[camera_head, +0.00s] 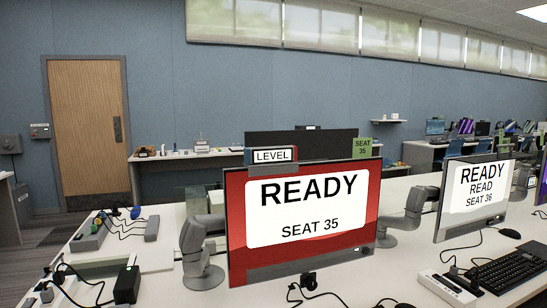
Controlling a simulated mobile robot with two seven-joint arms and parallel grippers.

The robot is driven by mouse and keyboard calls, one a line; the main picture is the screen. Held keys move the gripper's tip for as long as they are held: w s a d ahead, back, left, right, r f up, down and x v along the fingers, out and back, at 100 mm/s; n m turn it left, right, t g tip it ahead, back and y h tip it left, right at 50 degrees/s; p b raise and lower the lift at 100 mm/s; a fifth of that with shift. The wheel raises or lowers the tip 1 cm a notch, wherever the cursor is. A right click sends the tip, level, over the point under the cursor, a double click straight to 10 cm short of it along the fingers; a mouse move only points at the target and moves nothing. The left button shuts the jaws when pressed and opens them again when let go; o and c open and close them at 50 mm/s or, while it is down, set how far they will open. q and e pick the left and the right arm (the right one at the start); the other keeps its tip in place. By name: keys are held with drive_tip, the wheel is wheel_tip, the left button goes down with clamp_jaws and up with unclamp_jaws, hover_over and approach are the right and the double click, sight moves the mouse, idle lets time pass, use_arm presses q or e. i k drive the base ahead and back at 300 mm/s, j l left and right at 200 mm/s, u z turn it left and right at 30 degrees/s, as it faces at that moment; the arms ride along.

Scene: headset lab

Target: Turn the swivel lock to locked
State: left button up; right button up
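I cannot clearly pick out the swivel lock or read its position. A monitor with a red screen (238,220) reading READY, SEAT 35 stands tilted at the front of the white desk. A small round dark knob (365,250) shows at its lower right corner; I cannot tell whether it is the lock. A small black part (309,281) sits just below the lower bezel. A grey jointed support (195,240) stands on the desk left of the monitor. The monitor hides what is behind it. Neither of my grippers is in view.
A second grey support (410,210) and the SEAT 36 monitor (478,195) stand to the right. A keyboard (500,270) and a white box (447,290) lie at front right. Cables and black adapters (127,285) crowd the front left. Some bare desk shows between the monitors.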

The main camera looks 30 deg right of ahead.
sight(310, 284)
drive_tip(key=z, duration=1.25)
